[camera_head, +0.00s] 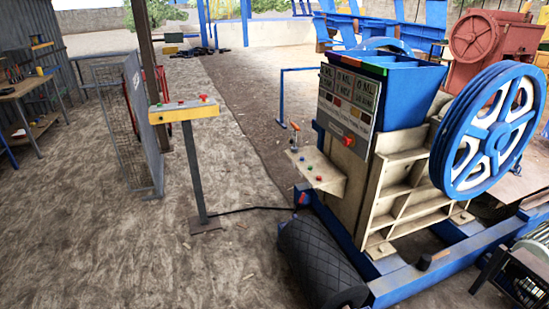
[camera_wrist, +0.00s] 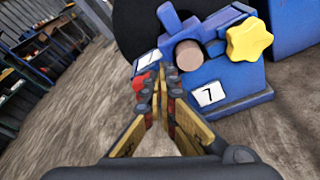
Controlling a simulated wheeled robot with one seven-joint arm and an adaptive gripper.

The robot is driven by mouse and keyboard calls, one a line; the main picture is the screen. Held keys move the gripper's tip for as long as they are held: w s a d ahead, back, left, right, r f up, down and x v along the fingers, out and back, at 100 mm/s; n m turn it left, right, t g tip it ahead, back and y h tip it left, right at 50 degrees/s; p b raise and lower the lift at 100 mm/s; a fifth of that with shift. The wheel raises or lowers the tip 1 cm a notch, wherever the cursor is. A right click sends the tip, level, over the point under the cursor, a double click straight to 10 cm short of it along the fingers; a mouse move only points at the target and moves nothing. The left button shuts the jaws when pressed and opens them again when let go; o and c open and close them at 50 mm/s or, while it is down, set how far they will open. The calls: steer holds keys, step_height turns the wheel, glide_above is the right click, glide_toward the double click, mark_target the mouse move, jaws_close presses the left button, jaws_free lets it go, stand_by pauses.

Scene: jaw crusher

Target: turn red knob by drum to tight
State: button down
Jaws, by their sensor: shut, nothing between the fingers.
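In the wrist view, my gripper (camera_wrist: 160,78) is shut and empty. Its fingertips are in front of a blue block with a clamp-like top. A small red part (camera_wrist: 138,84), possibly the red knob, shows just left of the left fingertip and is mostly hidden behind it. I cannot tell whether the finger touches it. A dark round shape (camera_wrist: 130,22), possibly the drum, is behind the block. In the head view, a black ridged drum (camera_head: 318,262) lies at the machine's front left, with a small red spot (camera_head: 303,199) above it. My gripper is not in the head view.
The blue block (camera_wrist: 235,86) carries white "7" labels and a yellow star knob (camera_wrist: 250,39). In the head view, the crusher's blue flywheel (camera_head: 466,176) is at right, and a yellow control stand (camera_head: 184,111) is left. The floor between stand and fence is clear.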

steer(key=shift+s+d, duration=0.3)
steer(key=shift+s, duration=0.5)
steer(key=shift+s+d, duration=0.3)
steer(key=shift+s, duration=0.5)
